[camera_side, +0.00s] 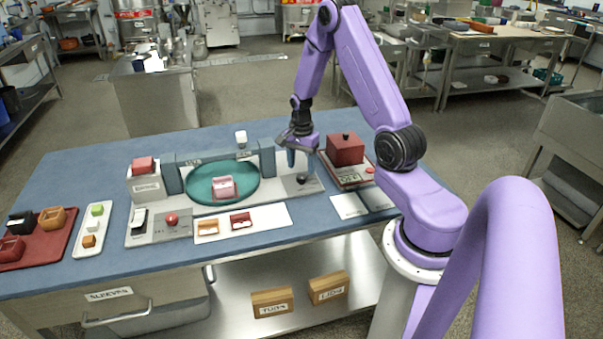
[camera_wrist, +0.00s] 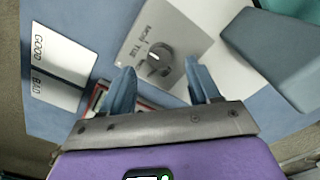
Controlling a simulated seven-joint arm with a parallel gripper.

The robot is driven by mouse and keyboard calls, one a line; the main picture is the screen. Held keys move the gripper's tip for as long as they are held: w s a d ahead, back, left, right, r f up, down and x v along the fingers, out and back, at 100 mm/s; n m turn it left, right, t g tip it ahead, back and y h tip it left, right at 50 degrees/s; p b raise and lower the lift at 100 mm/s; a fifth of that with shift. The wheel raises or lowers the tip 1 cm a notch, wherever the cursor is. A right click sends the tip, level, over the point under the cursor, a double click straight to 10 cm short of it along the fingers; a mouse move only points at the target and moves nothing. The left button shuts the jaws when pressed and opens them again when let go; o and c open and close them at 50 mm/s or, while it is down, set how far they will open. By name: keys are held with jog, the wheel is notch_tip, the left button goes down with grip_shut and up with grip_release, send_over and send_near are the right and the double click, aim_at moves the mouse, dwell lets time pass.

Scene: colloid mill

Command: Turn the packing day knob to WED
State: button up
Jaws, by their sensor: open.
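The packing day knob (camera_wrist: 160,58) is a dark round knob with a white mark, on a grey plate (camera_wrist: 180,33). Lettering reading MON and TUE shows beside it; I cannot read WED. I cannot tell for sure which day the mark points to. In the side view the knob (camera_side: 303,179) sits at the right end of the machine's base. My gripper (camera_wrist: 160,72) is open and empty, with its blue fingers on either side of the knob in the wrist view. In the side view my gripper (camera_side: 301,162) is above the knob, apparently not touching it.
A dark red box (camera_side: 345,149) on a tray stands just right of my gripper. GOOD and BAD cards (camera_wrist: 55,65) lie beside the plate.

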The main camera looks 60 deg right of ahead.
aim_at(301, 176)
jog(key=shift+f, duration=2)
jog(key=c, duration=1)
